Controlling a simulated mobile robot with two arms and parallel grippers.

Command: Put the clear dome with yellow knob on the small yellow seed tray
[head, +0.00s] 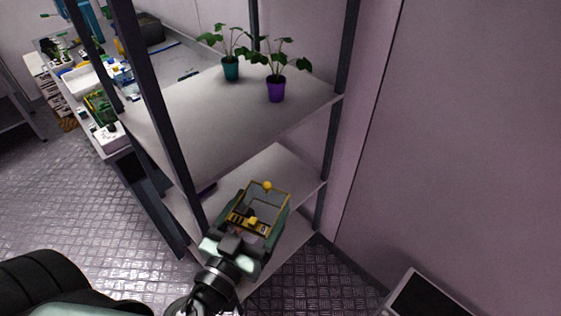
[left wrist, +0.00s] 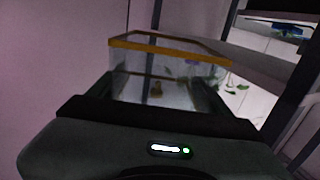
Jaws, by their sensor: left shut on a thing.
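My left gripper (head: 252,226) is shut on the clear dome (head: 268,204), over the lower shelf level of the rack in the head view. The dome is a see-through box with yellow edging. A round yellow knob (head: 267,185) shows at its far side, and another yellow spot shows nearer the gripper. In the left wrist view the dome (left wrist: 168,62) sits between the fingers, its yellow band at the top of the picture. Yellow slotted parts show at the dome's near side; I cannot tell whether they belong to the seed tray. My right gripper is not in view.
A dark-posted rack has an upper shelf (head: 215,118) with a teal-potted plant (head: 231,69) and a purple-potted plant (head: 276,90). Its lower shelf (head: 278,168) lies beneath, close to my arm. A pink wall (head: 450,140) stands at right. A cluttered bench stands at far left.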

